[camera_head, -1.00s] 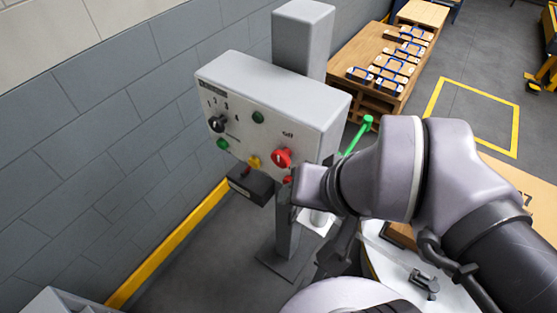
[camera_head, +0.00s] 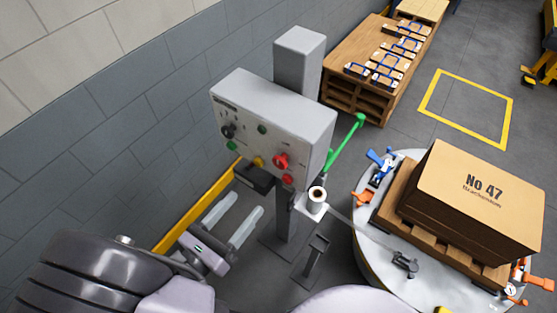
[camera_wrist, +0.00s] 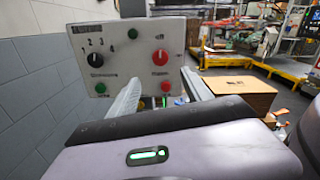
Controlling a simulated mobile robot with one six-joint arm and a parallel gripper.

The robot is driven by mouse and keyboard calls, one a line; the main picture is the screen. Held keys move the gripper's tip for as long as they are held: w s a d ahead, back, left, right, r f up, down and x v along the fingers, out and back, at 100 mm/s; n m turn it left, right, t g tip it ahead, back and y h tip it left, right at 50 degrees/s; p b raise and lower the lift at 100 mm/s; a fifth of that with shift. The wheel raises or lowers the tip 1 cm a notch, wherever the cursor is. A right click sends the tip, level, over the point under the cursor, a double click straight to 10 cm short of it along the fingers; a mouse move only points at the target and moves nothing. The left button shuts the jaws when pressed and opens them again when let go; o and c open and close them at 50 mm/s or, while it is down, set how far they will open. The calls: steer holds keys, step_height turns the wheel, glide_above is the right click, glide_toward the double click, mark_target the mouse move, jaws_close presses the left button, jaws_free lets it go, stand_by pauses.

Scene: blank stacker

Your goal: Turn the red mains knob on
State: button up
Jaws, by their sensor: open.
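The red mains knob (camera_head: 281,162) is on the lower right of the front of a grey control box. It also shows in the wrist view (camera_wrist: 159,59), right of a black selector knob (camera_wrist: 97,60). The box (camera_head: 275,104) is fixed to a grey post. My gripper (camera_head: 236,217) is in front of and below the box, left of the post, with its two pale fingers apart and nothing between them. In the wrist view its fingers (camera_wrist: 158,92) point towards the panel and stay clear of the red knob.
A dark box (camera_head: 254,178) hangs below the panel. A green lever (camera_head: 345,143) stands right of the post. A turntable (camera_head: 365,239) carries a pallet and carton (camera_head: 470,205).

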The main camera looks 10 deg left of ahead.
mark_target(278, 165)
steer(key=b+x, duration=0.1)
steer(key=x, duration=1.1)
steer(key=shift+w+d, duration=0.1)
steer(key=shift+d, duration=0.1)
steer(key=shift+c, duration=0.3)
jaws_close()
